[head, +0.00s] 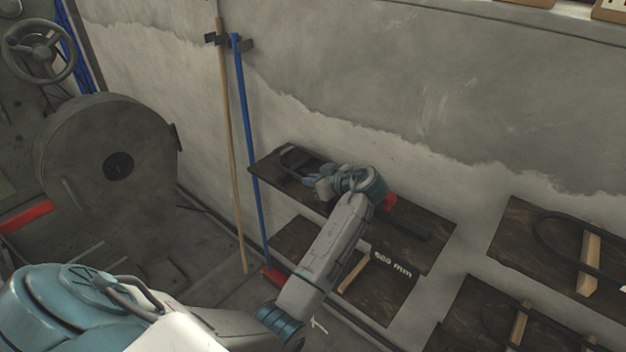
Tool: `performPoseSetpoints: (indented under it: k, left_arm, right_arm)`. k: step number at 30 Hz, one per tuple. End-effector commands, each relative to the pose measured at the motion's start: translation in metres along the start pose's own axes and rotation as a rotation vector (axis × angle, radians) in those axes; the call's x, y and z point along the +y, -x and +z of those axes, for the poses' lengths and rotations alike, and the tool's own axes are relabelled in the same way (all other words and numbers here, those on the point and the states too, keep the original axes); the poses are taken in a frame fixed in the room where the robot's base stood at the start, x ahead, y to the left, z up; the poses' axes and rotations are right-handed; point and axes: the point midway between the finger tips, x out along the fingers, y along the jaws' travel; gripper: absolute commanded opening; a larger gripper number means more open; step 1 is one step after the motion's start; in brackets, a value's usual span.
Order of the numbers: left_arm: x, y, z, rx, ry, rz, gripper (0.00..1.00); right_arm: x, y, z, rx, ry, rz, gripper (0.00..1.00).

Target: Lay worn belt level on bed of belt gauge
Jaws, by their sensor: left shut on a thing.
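My left gripper (314,181) reaches over a dark wooden shelf (428,255) on the wall and is shut on a thin black looped strip (292,157), which looks like the worn belt. The strip sits at or just above the shelf's left end; I cannot tell whether it touches the wood. My wrist hides the middle of the shelf. A red block (390,203) and a long dark bar (408,224) show right of my wrist; they may be part of the belt gauge, but I cannot tell. My right gripper is not in view.
Boards at right hold black belts (546,232) around wooden pegs (590,258). A wooden pole (230,150) and a blue pole (247,140) lean on the wall. A big round machine (85,150) stands at left.

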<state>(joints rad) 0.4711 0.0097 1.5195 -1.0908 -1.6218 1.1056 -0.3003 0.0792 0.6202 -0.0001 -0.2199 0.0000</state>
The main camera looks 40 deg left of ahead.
Motion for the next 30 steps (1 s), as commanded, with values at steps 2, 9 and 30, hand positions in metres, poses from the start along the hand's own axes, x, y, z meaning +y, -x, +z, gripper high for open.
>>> performPoseSetpoints:
  k: [2,9,30]
  left_arm:
    - [0.0,0.0,-0.001,0.0,0.0,0.0,0.0]
    - [0.0,0.0,-0.001,0.0,0.0,0.0,0.34]
    - [0.001,0.071,0.004,-0.004,0.003,0.004,0.34]
  right_arm:
    - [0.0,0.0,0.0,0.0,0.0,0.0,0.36]
    - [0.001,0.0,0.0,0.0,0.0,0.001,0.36]
    - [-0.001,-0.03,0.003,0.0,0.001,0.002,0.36]
